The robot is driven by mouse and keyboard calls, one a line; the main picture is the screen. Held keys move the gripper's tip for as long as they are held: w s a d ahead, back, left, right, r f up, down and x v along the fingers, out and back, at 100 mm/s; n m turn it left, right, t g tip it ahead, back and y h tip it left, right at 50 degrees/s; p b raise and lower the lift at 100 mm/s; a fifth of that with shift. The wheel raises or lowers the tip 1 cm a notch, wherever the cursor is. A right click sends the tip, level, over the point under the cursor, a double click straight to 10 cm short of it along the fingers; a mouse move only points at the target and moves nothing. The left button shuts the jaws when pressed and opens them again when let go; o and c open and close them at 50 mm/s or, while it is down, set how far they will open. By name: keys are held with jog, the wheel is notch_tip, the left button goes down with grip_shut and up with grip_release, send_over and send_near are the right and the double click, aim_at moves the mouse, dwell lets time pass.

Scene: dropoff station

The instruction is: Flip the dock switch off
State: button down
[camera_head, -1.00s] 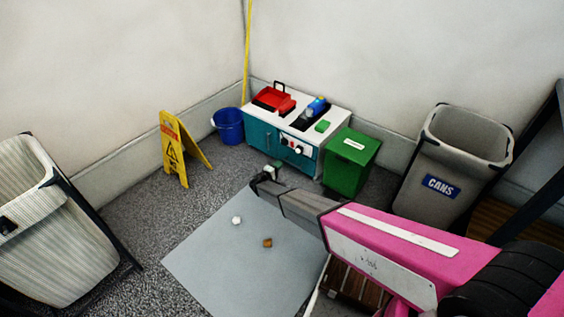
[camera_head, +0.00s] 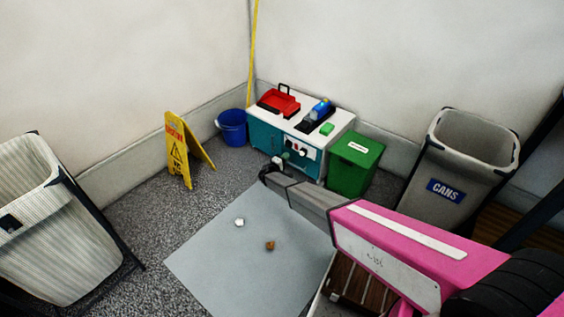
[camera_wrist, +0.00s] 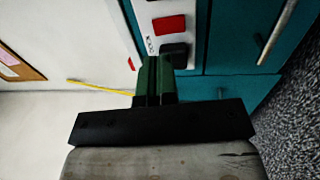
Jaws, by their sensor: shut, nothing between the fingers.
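The white switch panel (camera_head: 299,150) is on the front of a teal cabinet with a white top (camera_head: 262,137). In the wrist view, the panel (camera_wrist: 147,20) carries a red switch (camera_wrist: 170,24), a black control (camera_wrist: 178,54) and small lettering that seems to read DOCK. I cannot tell for sure which control the lettering belongs to, or the switch's position. My gripper (camera_wrist: 155,62) has its green fingers shut and empty, with the tips at the black control, partly covering it. Contact cannot be told. In the head view my gripper (camera_head: 283,159) is small, in front of the cabinet.
A red toolbox (camera_head: 278,102), a blue bottle (camera_head: 320,109) and a green block (camera_head: 327,129) are on the cabinet. A green bin (camera_head: 352,165) stands right of it, a blue bucket (camera_head: 232,127) and yellow sign (camera_head: 178,150) left. A grey CANS bin (camera_head: 455,165) is farther right.

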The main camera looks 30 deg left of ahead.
aim_at(296, 146)
jog(key=x, duration=0.7)
jog(key=shift+w, duration=0.3)
jog(key=shift+w+r, duration=0.15)
jog(key=shift+w, duration=0.05)
jog(key=shift+s+r, duration=0.1)
jog(key=shift+s, duration=0.3)
jog(key=r+v, duration=0.3)
jog(key=v, duration=1)
jog(key=shift+s, duration=0.25)
jog(key=shift+d, duration=0.1)
